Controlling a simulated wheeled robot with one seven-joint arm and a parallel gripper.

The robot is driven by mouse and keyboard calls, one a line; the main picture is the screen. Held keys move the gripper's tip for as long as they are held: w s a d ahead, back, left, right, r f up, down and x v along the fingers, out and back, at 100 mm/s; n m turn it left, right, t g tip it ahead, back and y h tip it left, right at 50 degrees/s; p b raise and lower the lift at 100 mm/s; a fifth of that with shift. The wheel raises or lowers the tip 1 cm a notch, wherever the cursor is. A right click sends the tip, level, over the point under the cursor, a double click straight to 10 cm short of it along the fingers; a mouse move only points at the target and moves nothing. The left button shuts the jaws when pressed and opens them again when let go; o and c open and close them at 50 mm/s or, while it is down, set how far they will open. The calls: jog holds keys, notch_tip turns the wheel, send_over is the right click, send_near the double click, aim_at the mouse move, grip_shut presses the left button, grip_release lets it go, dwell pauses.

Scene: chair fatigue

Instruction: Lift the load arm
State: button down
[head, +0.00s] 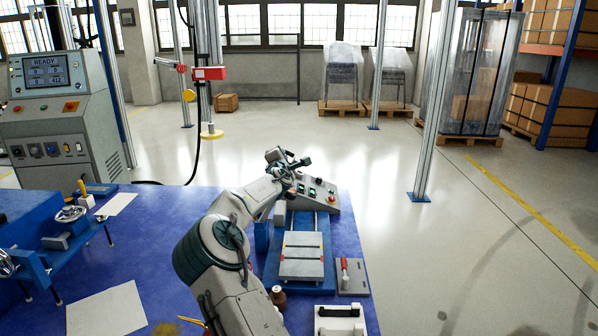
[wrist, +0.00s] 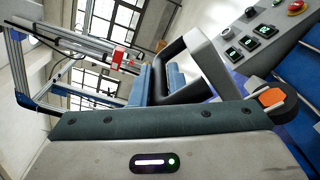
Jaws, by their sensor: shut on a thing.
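My gripper (head: 292,163) is at the far end of my arm, over the small bench rig, just behind and left of its control panel (head: 318,194). In the wrist view my gripper (wrist: 163,82) is shut, with blue pads and dark parts close together. A grey, black-edged bar (wrist: 216,62) runs beside the pads. I take it for the load arm, but its shape and the exact contact are partly hidden. The rig's grey plate (head: 302,255) lies flat on rails over a blue base.
A red-handled plate (head: 345,276) and a white block (head: 340,319) stand right of my arm. Blue vices (head: 72,226) and paper (head: 107,311) lie left on the blue table (head: 160,230). A grey cabinet reading READY (head: 58,110) stands behind. The floor beyond is mostly clear.

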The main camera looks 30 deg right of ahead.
jog(key=w+a+r+n, duration=0.1)
jog(key=w+a+n, duration=0.2)
jog(key=a, duration=0.3)
jog(key=shift+w+r+b, duration=0.15)
jog(key=shift+w+b, duration=0.15)
jog(key=shift+b, duration=0.1)
jog(key=shift+a, duration=0.1)
jog(key=c, duration=1.4)
grip_release()
jog(key=shift+s, duration=0.1)
jog(key=v, duration=1.3)
jog(key=shift+s+a, duration=0.25)
